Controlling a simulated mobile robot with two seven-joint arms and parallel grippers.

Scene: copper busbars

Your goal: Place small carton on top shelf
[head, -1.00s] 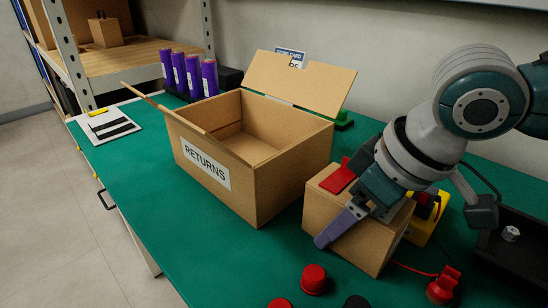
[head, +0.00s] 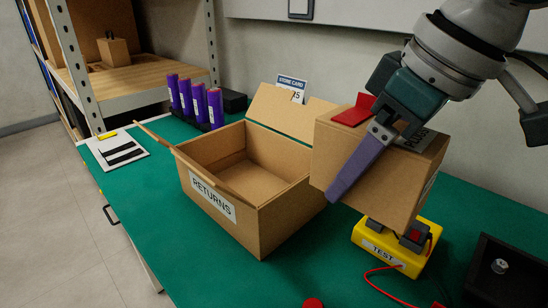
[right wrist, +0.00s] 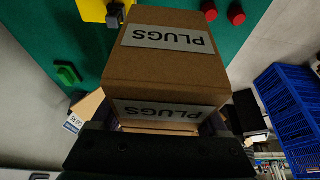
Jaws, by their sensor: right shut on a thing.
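A small brown carton (head: 335,155) is held in the air by my right gripper (head: 362,162), above the green bench and the yellow tester. One purple finger lies along the carton's near side; the other finger is hidden. In the right wrist view the carton (right wrist: 165,75) fills the middle and shows PLUGS labels. A wooden shelf (head: 150,80) stands at the back left on a grey metal frame. Another small carton (head: 113,50) sits on it. My left gripper is not in view.
An open RETURNS box (head: 285,205) with raised flaps stands just left of the held carton. Several purple cylinders (head: 199,103) stand behind it. A yellow TEST unit (head: 378,256) and a black tray (head: 500,268) are on the right. A white card (head: 116,150) lies at the bench's left end.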

